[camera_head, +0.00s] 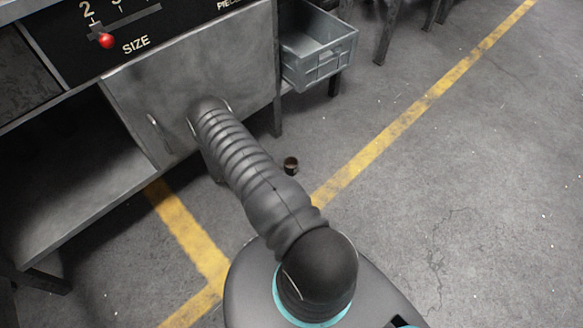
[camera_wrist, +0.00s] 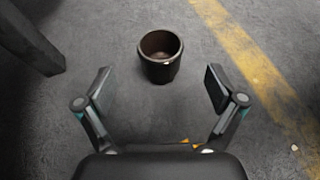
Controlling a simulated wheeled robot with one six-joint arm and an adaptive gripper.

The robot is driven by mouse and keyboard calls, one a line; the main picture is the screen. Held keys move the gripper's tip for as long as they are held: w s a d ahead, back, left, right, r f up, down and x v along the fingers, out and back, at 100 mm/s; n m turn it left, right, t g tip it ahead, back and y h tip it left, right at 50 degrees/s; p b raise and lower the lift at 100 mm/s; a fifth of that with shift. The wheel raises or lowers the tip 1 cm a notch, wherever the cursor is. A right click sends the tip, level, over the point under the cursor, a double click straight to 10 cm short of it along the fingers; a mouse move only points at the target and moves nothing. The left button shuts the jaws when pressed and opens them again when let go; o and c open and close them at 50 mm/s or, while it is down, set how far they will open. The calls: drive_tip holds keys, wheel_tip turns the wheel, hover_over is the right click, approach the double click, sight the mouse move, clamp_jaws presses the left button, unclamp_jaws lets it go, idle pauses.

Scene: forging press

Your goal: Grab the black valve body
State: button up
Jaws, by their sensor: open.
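The black valve body (camera_wrist: 160,67) is a small dark, cup-like piece with a brownish hollow inside. It stands upright on the grey floor, left of the yellow line. It also shows small in the head view (camera_head: 291,166), just right of my arm. In the wrist view my gripper (camera_wrist: 160,84) is open, with one finger to the left and one to the right of the valve body. The fingers look apart from it, with clear gaps on both sides. In the head view my gripper is hidden behind my arm.
A metal cabinet (camera_head: 235,75) with a size scale and red knob (camera_head: 107,41) stands at upper left. A grey bin (camera_head: 318,50) hangs beside it. A dark leg (camera_wrist: 35,40) stands left of the valve body. Yellow line (camera_head: 400,122) marks the floor; floor to the right is clear.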

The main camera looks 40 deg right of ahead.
sight(297, 161)
drive_tip(key=x, duration=0.8)
drive_tip(key=c, duration=1.6)
drive_tip(key=shift+r, duration=0.1)
